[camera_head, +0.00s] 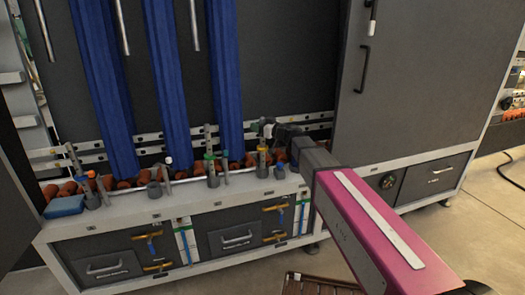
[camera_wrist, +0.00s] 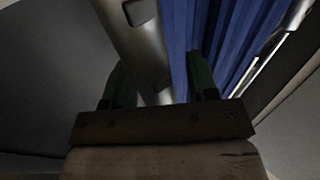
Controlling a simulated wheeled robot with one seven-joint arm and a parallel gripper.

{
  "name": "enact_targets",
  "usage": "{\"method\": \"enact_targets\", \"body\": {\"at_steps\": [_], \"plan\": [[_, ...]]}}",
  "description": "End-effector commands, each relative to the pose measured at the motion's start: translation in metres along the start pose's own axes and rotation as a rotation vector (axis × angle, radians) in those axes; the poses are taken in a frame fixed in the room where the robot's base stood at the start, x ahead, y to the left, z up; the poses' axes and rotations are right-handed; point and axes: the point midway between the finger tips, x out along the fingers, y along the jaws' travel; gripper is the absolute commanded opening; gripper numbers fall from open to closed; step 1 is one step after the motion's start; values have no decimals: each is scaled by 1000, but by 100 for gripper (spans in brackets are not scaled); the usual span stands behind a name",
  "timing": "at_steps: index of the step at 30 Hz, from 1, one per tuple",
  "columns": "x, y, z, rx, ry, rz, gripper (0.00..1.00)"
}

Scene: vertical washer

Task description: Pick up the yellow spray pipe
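The yellow spray pipe (camera_head: 262,158) stands upright at the right end of the row of pipes on the washer's front ledge in the head view. My gripper (camera_head: 268,129) is at the height of its top, coming in from the right. I cannot tell whether they touch. In the wrist view my gripper (camera_wrist: 160,78) shows two dark green fingers spread apart. No yellow pipe can be made out between them; that view is dark.
A green-banded pipe (camera_head: 210,160) stands left of the yellow one, with other pipes further left. Blue hanging strips (camera_head: 223,80) are behind; a blue strip also shows in the wrist view (camera_wrist: 225,40). A grey cabinet (camera_head: 415,80) stands at the right.

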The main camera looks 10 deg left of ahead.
Motion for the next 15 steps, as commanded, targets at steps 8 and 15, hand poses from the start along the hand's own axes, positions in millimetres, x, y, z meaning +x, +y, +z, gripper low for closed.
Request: {"method": "enact_targets", "body": {"at_steps": [8,15], "plan": [[0,0,0,0,0,0,0],[0,0,-4,-1,1,-1,0]]}}
